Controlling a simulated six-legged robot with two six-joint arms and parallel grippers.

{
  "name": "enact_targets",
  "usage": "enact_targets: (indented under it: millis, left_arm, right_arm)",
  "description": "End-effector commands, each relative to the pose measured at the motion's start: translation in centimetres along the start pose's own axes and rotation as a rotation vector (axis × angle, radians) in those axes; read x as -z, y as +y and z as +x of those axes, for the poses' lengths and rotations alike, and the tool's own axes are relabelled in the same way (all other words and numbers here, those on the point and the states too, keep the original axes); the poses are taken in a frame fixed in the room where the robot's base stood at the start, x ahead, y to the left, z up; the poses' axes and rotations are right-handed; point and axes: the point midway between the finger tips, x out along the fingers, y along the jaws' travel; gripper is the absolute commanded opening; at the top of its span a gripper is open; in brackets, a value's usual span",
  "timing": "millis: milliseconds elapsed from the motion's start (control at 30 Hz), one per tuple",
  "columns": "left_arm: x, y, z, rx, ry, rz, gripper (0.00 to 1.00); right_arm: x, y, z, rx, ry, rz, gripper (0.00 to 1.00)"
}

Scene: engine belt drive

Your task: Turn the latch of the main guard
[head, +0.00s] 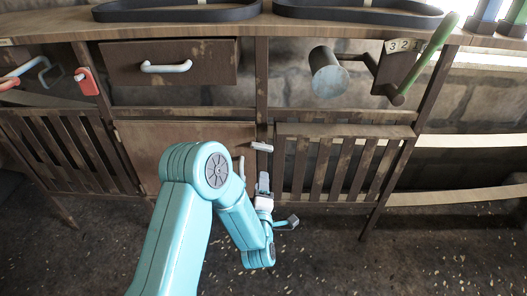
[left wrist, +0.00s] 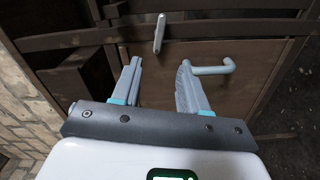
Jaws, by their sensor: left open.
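A pale grey latch bar (head: 262,146) sits on the dark upright post between the plain brown panel (head: 150,150) and the slatted panel (head: 330,165). It lies nearly level in the head view. In the left wrist view, which is rolled, the latch (left wrist: 160,33) points up the picture. My left gripper (head: 264,180) is just below the latch in the head view. In the left wrist view its two fingers (left wrist: 160,70) are apart with nothing between them, and the latch shows beyond the tips, apart from them. My right gripper is not in view.
A grey bent handle (left wrist: 213,69) on the brown panel is close to one finger. Above are a drawer (head: 170,62), a grey cylinder (head: 328,72) and a green-handled lever (head: 440,40). Black belts (head: 178,12) lie on the bench top. The floor in front has free room.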

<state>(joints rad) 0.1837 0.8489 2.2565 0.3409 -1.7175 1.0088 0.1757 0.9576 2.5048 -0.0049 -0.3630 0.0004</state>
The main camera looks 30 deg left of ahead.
Motion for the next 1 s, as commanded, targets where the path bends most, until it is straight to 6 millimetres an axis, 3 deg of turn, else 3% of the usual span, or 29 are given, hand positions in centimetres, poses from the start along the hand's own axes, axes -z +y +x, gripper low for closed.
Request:
enact_targets:
  millis: [300, 500, 700, 1000]
  left_arm:
    - [0.1, -0.1, 7.9, -0.004, 0.002, 0.0, 0.44]
    - [0.1, -0.1, 11.9, -0.004, -0.002, 0.001, 0.44]
    - [0.0, 0.0, 13.9, -0.002, -0.003, 0.001, 0.44]
    - [0.0, 0.0, 14.2, -0.001, -0.004, 0.001, 0.44]
  right_arm:
    - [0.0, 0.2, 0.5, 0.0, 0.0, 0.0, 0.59]
    - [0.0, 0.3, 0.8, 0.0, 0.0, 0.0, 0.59]
    - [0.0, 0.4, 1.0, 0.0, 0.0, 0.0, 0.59]
    - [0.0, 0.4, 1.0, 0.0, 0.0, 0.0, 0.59]
